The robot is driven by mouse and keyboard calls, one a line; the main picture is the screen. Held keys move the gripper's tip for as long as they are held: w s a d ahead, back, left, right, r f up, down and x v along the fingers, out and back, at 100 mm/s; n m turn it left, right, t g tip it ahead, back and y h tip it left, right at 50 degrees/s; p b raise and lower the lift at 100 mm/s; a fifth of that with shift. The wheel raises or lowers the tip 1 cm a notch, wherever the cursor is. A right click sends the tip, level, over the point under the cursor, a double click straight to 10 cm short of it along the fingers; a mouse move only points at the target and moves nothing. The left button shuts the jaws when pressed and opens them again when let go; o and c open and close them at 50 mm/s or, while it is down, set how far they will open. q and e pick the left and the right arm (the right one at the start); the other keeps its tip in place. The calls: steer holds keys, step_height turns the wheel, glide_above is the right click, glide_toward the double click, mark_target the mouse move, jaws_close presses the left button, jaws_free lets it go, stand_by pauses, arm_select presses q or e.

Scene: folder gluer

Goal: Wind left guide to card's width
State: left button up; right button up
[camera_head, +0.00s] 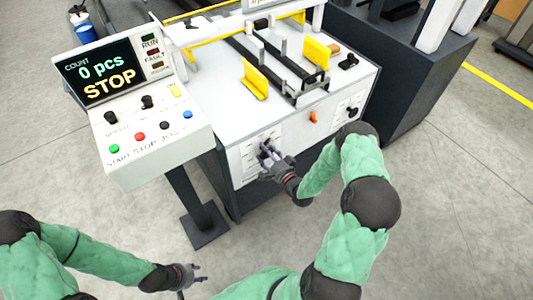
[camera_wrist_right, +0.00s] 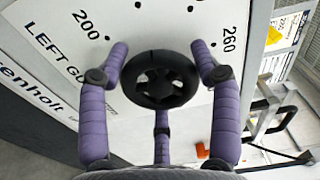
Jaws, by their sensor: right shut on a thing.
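The left guide knob, a black spoked wheel (camera_wrist_right: 160,78), sits on the white front panel with "LEFT GU..." and dial numbers 200 and 260 around it. My right gripper (camera_wrist_right: 160,66) has its purple fingers around the knob; in the head view the gripper (camera_head: 268,152) covers most of it. I cannot make out a pointer on the knob. The yellow left guide (camera_head: 254,80) stands upright on the machine top, left of the other yellow guide (camera_head: 316,52). I cannot make out a card. My left gripper (camera_head: 198,274) is open and empty, low in front of the machine.
The control console (camera_head: 150,150) stands left of the machine, its screen (camera_head: 104,72) reading "0 pcs STOP". An orange lever (camera_head: 312,118) and another black knob (camera_head: 351,110) are on the machine's front, right of my right gripper. A dark cabinet (camera_head: 410,90) stands at right. Floor in front is clear.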

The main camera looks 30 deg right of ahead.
steer(key=shift+a+n, duration=0.2)
steer(key=shift+n, duration=0.5)
steer(key=shift+a+f, duration=0.1)
steer(key=o, duration=1.2)
steer(key=shift+s+d, duration=0.2)
steer(key=shift+s, duration=0.05)
steer(key=s, duration=1.1)
steer(key=shift+s+d, duration=0.2)
steer(key=shift+d, duration=0.15)
steer(key=shift+n, duration=0.3)
